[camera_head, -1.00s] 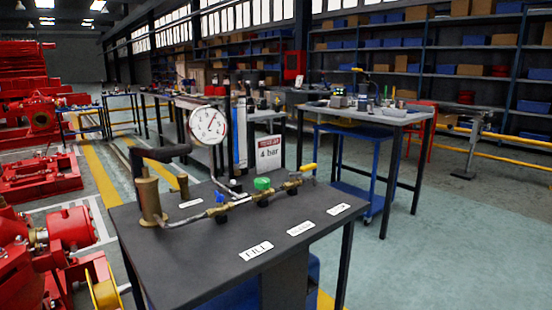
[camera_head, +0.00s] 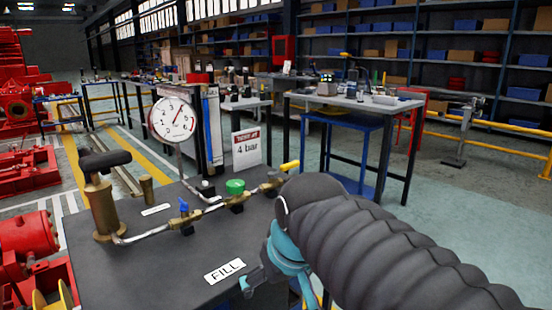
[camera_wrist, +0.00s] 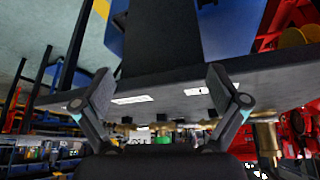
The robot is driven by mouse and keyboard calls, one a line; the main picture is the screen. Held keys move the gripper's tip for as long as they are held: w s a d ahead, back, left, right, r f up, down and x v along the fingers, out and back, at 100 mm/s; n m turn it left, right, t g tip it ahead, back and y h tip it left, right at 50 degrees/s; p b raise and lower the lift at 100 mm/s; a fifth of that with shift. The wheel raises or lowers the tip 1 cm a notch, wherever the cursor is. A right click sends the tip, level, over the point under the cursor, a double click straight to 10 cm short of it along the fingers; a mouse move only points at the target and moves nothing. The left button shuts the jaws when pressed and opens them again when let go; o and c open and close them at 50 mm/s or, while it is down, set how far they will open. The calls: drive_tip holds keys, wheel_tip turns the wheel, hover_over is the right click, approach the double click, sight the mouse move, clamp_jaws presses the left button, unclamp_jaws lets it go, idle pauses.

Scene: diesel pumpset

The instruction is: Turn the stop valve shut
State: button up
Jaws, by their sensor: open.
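A brass valve line (camera_head: 215,207) runs across the dark bench (camera_head: 130,270) in the head view. Only the FILL label (camera_head: 225,270) can be read, so I cannot tell by label which is the stop valve. My gripper (camera_head: 258,284) is low at the bench's front right, apart from the valves. The wrist view is upside down; my gripper (camera_wrist: 161,76) has its fingers spread and empty, with the green knob (camera_wrist: 163,138) beyond them. My arm hides the other front labels.
A brass hand pump (camera_head: 104,208) with a black handle stands at the bench's left. A pressure gauge (camera_head: 172,120) rises behind the line, near a "4 bar" sign (camera_head: 246,148). Red machines (camera_head: 28,245) stand left. Another workbench (camera_head: 355,103) is behind.

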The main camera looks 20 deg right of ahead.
drive_tip(key=w+d+r, duration=0.3)
drive_tip(key=w+r, duration=0.6)
drive_tip(key=r, duration=0.1)
wheel_tip(320, 180, up, 10)
drive_tip(key=n+g+y, duration=0.1)
drive_tip(key=n+y, duration=0.1)
drive_tip(key=n, duration=0.2)
hover_over(291, 164)
drive_tip(key=s+d, duration=0.2)
drive_tip(key=s, duration=0.3)
drive_tip(key=x, duration=1.3)
drive_tip(key=shift+d+f, duration=0.2)
drive_tip(key=shift+f, duration=0.05)
drive_tip(key=c, duration=1.7)
drive_tip(key=shift+s, duration=0.1)
